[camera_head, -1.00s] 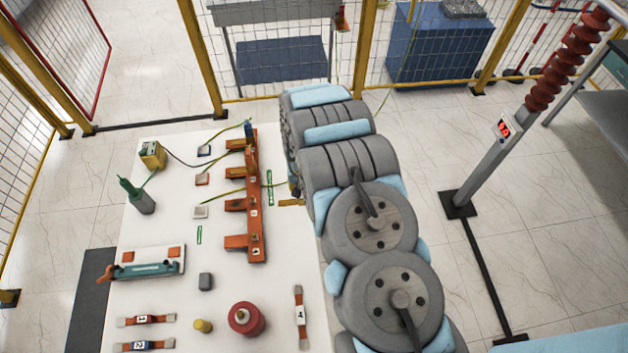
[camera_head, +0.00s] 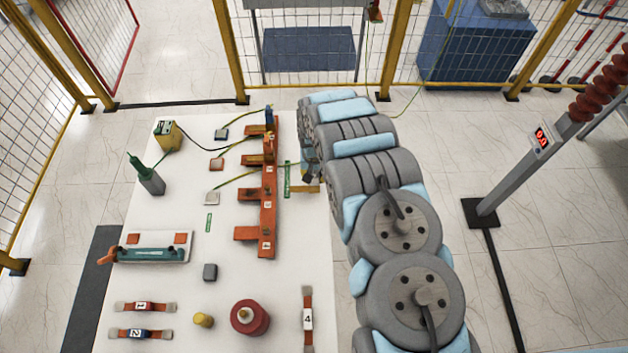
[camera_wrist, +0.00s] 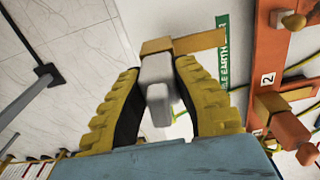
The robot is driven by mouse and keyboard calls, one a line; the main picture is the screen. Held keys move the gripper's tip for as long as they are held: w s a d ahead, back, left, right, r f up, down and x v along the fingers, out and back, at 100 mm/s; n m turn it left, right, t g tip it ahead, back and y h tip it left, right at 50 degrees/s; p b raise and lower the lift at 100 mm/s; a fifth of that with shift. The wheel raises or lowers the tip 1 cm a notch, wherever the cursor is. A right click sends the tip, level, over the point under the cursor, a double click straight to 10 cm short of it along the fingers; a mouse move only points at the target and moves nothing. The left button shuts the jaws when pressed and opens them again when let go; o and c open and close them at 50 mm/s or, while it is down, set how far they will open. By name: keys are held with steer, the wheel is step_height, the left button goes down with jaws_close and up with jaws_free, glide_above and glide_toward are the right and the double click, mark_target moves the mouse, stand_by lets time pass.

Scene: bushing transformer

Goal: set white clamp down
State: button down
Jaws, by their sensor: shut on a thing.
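In the wrist view my gripper (camera_wrist: 157,95) has its two yellow ribbed fingers closed around the white clamp (camera_wrist: 157,78), a small pale grey-white block. The clamp overlaps a flat brass bar (camera_wrist: 205,42) just beyond the fingertips; I cannot tell whether they touch. A green earth label (camera_wrist: 223,50) lies beside the bar. In the head view the brass bar (camera_head: 306,189) and the green label (camera_head: 288,179) show at the table's right edge, by my arm. The clamp cannot be made out there, and my gripper is mostly hidden by the arm.
An orange busbar (camera_head: 267,205) with side arms and cables stands left of the label. The white table (camera_head: 185,275) also holds a red round part (camera_head: 249,317), a green-topped bottle (camera_head: 150,178) and numbered straps (camera_head: 145,307). Yellow-framed fencing (camera_head: 232,60) stands behind.

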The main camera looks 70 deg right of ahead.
steer(key=shift+w+d+f+b, duration=0.15)
steer(key=shift+f+b, duration=0.6)
steer(key=shift+f, duration=0.8)
steer(key=shift+f, duration=0.15)
steer(key=c, duration=1)
jaws_free()
steer(key=shift+o, duration=0.2)
steer(key=shift+r+b, duration=0.8)
steer(key=shift+r, duration=2.35)
step_height(320, 180, up, 4)
steer(key=shift+r+p, duration=0.2)
steer(key=shift+p, duration=0.1)
steer(key=shift+r+p, duration=0.45)
steer(key=shift+r, duration=0.35)
